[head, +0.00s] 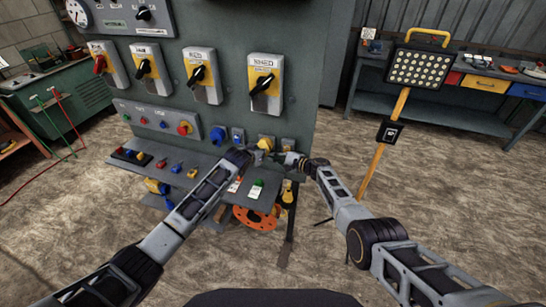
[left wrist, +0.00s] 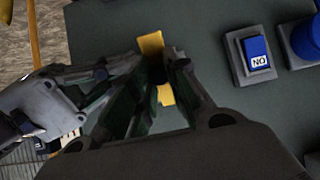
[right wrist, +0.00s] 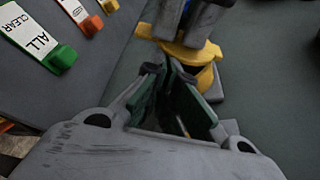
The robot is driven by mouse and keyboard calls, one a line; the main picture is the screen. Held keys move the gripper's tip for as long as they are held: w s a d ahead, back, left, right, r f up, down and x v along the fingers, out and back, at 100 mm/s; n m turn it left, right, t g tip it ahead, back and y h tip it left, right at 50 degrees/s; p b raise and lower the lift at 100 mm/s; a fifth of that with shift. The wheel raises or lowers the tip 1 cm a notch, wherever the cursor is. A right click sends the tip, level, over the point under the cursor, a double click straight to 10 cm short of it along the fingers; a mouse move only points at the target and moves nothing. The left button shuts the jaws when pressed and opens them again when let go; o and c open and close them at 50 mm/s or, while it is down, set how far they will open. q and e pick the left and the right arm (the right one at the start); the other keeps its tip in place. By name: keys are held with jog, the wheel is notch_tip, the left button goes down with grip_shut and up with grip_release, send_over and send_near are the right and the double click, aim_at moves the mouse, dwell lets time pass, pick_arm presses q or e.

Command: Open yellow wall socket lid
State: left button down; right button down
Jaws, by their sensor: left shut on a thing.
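The yellow wall socket (head: 266,143) is on the grey-green panel. In the left wrist view its yellow part (left wrist: 151,43) shows beyond and between my left fingers. My left gripper (head: 252,152) is at the socket, shut on its yellow lid; the fingers hide much of the lid. In the right wrist view the yellow socket (right wrist: 203,75) lies just beyond my right fingertips, partly hidden behind the left gripper's dark fingers. My right gripper (head: 283,158) is close on the right of the socket. Its fingertips look near each other, but I cannot tell their gap.
A blue switch (left wrist: 258,54) sits beside the socket. A sloping shelf with label tags, including a green one (right wrist: 61,58), lies below. An orange reel (head: 255,218) is underneath. A work lamp (head: 419,68) on a yellow post stands to the right.

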pick_arm(q)
jog(key=shift+f, duration=0.15)
pick_arm(e)
jog(key=shift+s+a+r, duration=0.2)
jog(key=shift+a+r, duration=0.15)
jog(key=shift+a, duration=0.15)
pick_arm(q)
jog(key=c, duration=1.4)
grip_release()
pick_arm(e)
jog(key=shift+s+d+r, duration=0.1)
pick_arm(q)
jog(key=shift+s+d, duration=0.1)
jog(key=shift+s, duration=0.15)
jog(key=shift+w+r+v, duration=0.1)
jog(key=shift+r+v, duration=0.05)
jog(key=shift+v, duration=1.8)
jog(key=shift+w+r+v, duration=0.1)
jog(key=shift+v, duration=1.85)
pick_arm(e)
jog(key=shift+d+f, duration=0.25)
